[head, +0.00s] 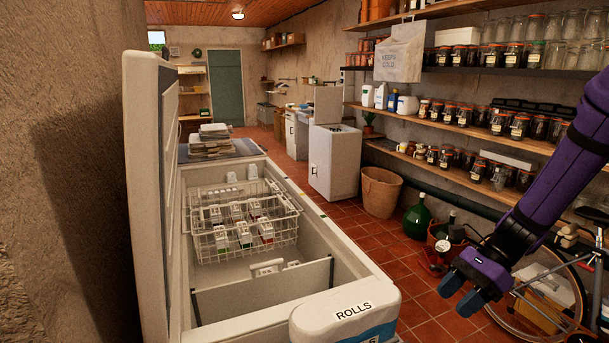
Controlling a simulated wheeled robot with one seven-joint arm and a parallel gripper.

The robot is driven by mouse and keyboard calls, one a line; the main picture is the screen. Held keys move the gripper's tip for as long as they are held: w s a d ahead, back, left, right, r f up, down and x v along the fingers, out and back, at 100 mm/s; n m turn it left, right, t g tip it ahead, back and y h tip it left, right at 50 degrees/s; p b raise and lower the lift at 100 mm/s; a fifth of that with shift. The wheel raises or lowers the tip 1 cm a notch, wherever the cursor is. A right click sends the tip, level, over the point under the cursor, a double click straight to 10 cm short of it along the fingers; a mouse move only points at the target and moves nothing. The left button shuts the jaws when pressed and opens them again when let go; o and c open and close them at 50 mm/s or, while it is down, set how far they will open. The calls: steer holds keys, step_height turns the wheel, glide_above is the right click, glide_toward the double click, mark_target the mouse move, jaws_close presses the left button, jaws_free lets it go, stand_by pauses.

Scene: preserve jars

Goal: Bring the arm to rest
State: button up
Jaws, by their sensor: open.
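My gripper (461,293) hangs at the lower right in the head view, at the end of my purple arm (543,187). Its two blue-tipped fingers point down and to the left, apart, with nothing seen between them. It is to the right of the open chest freezer (361,258), over the tiled floor as seen from here, and touches nothing that I can make out.
The freezer holds a wire basket (206,246) of small packs. A tub marked ROLLS (352,311) is at its near end. A bicycle wheel (577,309) and a green demijohn (417,221) stand behind my gripper. Shelves of jars (519,126) line the right wall.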

steer(key=s+r+n+t+h, duration=0.4)
steer(key=s+r+n, duration=0.4)
steer(key=r, duration=0.3)
steer(key=s+r+n+t+h, duration=0.4)
steer(key=s+r+n, duration=0.4)
steer(key=r, duration=0.3)
steer(key=shift+d+r+n+h, duration=0.3)
steer(key=shift+d+n+h, duration=0.1)
steer(key=shift+n+h, duration=0.15)
